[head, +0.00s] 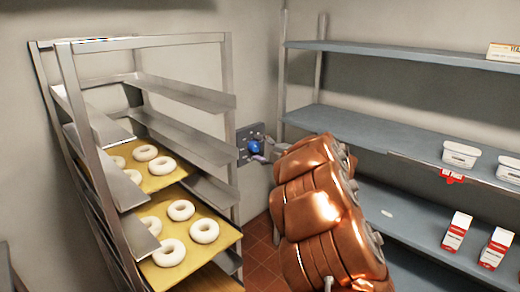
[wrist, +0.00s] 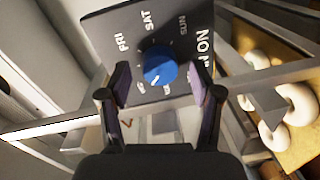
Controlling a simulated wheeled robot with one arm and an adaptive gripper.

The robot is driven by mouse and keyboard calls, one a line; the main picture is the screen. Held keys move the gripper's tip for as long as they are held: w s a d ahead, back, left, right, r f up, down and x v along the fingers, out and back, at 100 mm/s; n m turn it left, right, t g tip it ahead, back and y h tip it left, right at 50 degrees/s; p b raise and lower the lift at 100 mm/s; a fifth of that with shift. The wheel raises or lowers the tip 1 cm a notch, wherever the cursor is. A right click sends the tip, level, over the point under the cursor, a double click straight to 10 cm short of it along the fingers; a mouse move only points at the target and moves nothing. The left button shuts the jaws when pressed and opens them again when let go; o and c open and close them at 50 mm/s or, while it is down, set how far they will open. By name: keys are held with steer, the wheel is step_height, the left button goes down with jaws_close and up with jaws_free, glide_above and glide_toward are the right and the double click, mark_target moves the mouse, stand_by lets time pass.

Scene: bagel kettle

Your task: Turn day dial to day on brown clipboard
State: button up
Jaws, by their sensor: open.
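The day dial is a blue round knob (wrist: 160,66) on a dark square plate (wrist: 109,22). In the wrist view I read FRI, SAT, SUN and MON around it. A pale mark shows on the knob's lower left, but I cannot tell which day it meets. The knob (head: 254,147) and plate (head: 243,156) also show in the head view, beyond the rack. My gripper (wrist: 160,84) is open, with one finger on each side of the knob. Contact cannot be told. In the head view, my gripper (head: 263,150) is at the plate. No brown clipboard is in view.
A metal rack (head: 230,75) with bagels (head: 181,210) on yellow boards (head: 220,236) stands at left, close to the plate. Blue-grey shelves (head: 365,140) stand at right, with white tubs (head: 461,154) and red-and-white boxes (head: 456,232).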

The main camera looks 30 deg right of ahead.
steer(key=v, duration=1.2)
steer(key=shift+w, duration=0.1)
steer(key=w+d+r+m+h, duration=0.2)
steer(key=d+r+m+h, duration=0.2)
steer(key=r+m+h, duration=0.4)
steer(key=s+a+f+m+g, duration=1.2)
steer(key=s+a+f, duration=0.4)
steer(key=s+a, duration=0.3)
steer(key=s+a+f+g+y, duration=0.2)
steer(key=s+a+g, duration=0.1)
steer(key=s+a, duration=0.5)
steer(key=s+a+f+n+g+y, duration=0.1)
steer(key=s+a+f+g+y, duration=0.1)
steer(key=s+a, duration=0.6)
steer(key=s+g, duration=0.1)
steer(key=s, duration=0.1)
steer(key=shift+s+f+n+g, duration=0.3)
steer(key=shift+s+f, duration=0.05)
steer(key=shift+f, duration=0.05)
